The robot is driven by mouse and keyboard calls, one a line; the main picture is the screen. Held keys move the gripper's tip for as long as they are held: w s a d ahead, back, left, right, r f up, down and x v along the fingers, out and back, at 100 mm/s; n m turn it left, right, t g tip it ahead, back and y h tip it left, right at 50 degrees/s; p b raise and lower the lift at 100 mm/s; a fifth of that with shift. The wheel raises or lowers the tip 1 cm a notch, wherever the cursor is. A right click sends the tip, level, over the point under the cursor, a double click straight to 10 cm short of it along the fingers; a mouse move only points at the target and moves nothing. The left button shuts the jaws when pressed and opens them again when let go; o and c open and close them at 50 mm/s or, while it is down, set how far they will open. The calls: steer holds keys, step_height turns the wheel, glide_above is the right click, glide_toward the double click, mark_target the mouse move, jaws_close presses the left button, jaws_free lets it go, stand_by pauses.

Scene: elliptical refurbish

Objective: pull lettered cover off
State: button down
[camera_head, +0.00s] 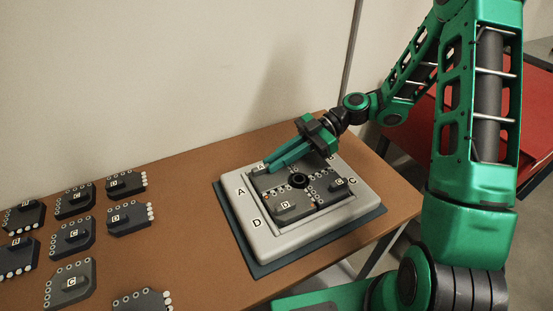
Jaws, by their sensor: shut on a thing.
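A light grey frame (262,240) on a dark mat holds dark lettered covers around a black round hub (299,180). My gripper (269,167) reaches in from the upper right, its green fingers shut on the cover marked A (261,184) in the frame's far left corner. The fingers hide part of this cover and its grip. The cover appears still seated in the frame. The cover marked D (292,212) sits at the near left, and another cover (335,188) at the right. The far right quarter is partly hidden by my gripper.
Several loose dark lettered covers, such as one marked C (70,286), lie on the left of the brown table (190,255). A pale wall (150,70) stands close behind. A red surface (420,125) is at the right, behind my arm.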

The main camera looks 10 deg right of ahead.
step_height(320, 180, up, 17)
stand_by(2.0)
stand_by(0.4)
